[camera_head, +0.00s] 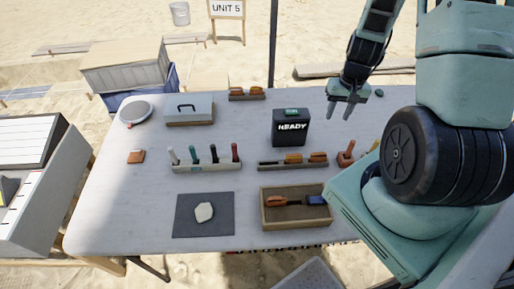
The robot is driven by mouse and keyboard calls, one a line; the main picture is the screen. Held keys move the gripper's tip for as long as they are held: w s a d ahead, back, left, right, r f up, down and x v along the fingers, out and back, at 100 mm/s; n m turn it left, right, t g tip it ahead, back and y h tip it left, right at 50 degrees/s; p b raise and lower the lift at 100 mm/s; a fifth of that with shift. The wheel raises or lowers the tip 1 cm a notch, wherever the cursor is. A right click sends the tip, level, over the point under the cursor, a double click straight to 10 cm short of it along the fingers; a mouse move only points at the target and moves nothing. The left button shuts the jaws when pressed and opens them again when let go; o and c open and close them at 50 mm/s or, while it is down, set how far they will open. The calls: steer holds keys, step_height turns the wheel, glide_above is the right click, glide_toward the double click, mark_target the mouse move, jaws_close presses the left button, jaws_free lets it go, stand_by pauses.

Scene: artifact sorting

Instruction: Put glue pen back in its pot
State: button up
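I cannot tell for certain which object is the glue pen. Several upright pens (214,154) with white, green, black and red tops stand in a pale rack (207,168) left of the table's middle. A small orange-brown holder (345,158) at the right has something slim standing out of its top; it may be the pot, and part of the area beside it is hidden by my body. My gripper (340,116) hangs above the table's back right, fingers apart with nothing between them. It is behind and above the orange-brown holder.
A wooden tray (264,220) holds an orange-handled tool and a blue one. A dark mat (185,226) bears a pale stone (204,212). A black READY box (290,127), grey case (189,110) and tool racks stand farther back. The table's left front is clear.

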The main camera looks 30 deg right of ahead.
steer(key=w+a+r+n+y, duration=0.1)
steer(key=a+r+n, duration=0.4)
steer(key=a, duration=0.8)
steer(key=w+a+r+n, duration=0.1)
steer(key=a+r+n, duration=0.2)
steer(key=a+r, duration=0.7)
steer(key=s+a+r+n, duration=0.2)
steer(key=s+a+n, duration=0.1)
steer(key=s+a, duration=0.4)
steer(key=s+a+r+n, duration=0.1)
steer(key=s+a+n, duration=0.2)
steer(key=s+a, duration=0.4)
steer(key=shift+s+a+r+n+h, duration=0.15)
steer(key=shift+a+r+n+h, duration=0.2)
steer(key=shift+a, duration=0.55)
step_height(320, 180, down, 3)
steer(key=b, duration=0.3)
